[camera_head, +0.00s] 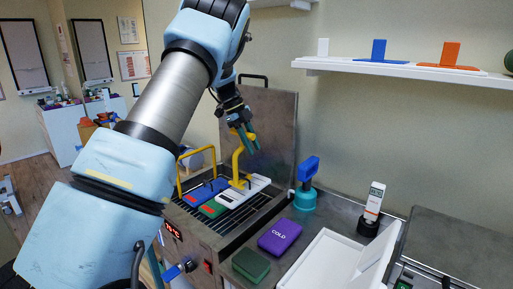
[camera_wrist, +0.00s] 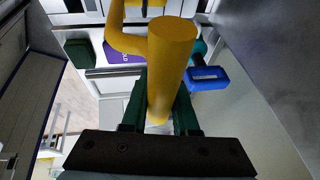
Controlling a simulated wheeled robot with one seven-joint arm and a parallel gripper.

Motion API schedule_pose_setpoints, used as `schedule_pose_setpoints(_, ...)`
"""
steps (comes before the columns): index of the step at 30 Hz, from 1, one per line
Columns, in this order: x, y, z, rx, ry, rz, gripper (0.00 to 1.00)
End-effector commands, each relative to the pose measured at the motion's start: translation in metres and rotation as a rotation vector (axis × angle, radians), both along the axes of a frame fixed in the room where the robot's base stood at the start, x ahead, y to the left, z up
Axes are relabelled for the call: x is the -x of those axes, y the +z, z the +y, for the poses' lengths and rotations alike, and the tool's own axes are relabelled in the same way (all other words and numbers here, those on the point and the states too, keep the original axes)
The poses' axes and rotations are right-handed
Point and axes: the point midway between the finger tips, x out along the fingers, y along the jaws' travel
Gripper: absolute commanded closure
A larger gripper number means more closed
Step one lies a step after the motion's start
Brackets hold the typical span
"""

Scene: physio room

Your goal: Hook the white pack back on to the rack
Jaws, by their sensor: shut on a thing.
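The white pack (camera_head: 252,189) is at the top of the open steel tank (camera_head: 222,245), beside blue and green packs. A yellow hooked handle (camera_head: 237,162) rises above it. My gripper (camera_head: 250,140) is shut on the top of this handle. In the wrist view the thick yellow bar (camera_wrist: 172,60) runs between my green fingers (camera_wrist: 158,115) and hides most of what lies below. A second yellow frame (camera_head: 196,152) stands at the tank's left; I cannot tell whether it is the rack. Whether the white pack hangs or rests is unclear.
The raised lid (camera_head: 275,120) stands close behind my gripper. On the counter right of the tank are a purple COLD pack (camera_head: 280,237), a dark green pack (camera_head: 251,264), a blue-handled teal item (camera_head: 306,185) and a white tray (camera_head: 322,262). A wall shelf (camera_head: 400,69) is above right.

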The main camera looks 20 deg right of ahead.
Motion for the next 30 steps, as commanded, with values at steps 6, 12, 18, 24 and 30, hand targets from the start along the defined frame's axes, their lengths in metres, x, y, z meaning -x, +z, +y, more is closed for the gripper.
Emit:
schedule_pose_setpoints(6, -0.004, 0.001, 0.001, 0.002, -0.002, 0.0, 1.0)
schedule_pose_setpoints(12, -0.004, 0.001, 0.001, 0.001, -0.001, -0.001, 1.0)
schedule_pose_setpoints(18, -0.004, -0.005, 0.001, 0.001, -0.001, -0.001, 1.0)
schedule_pose_setpoints(24, -0.004, -0.016, 0.001, 0.001, -0.001, -0.001, 1.0)
schedule_pose_setpoints(30, -0.004, -0.028, 0.001, 0.001, -0.001, 0.0, 1.0)
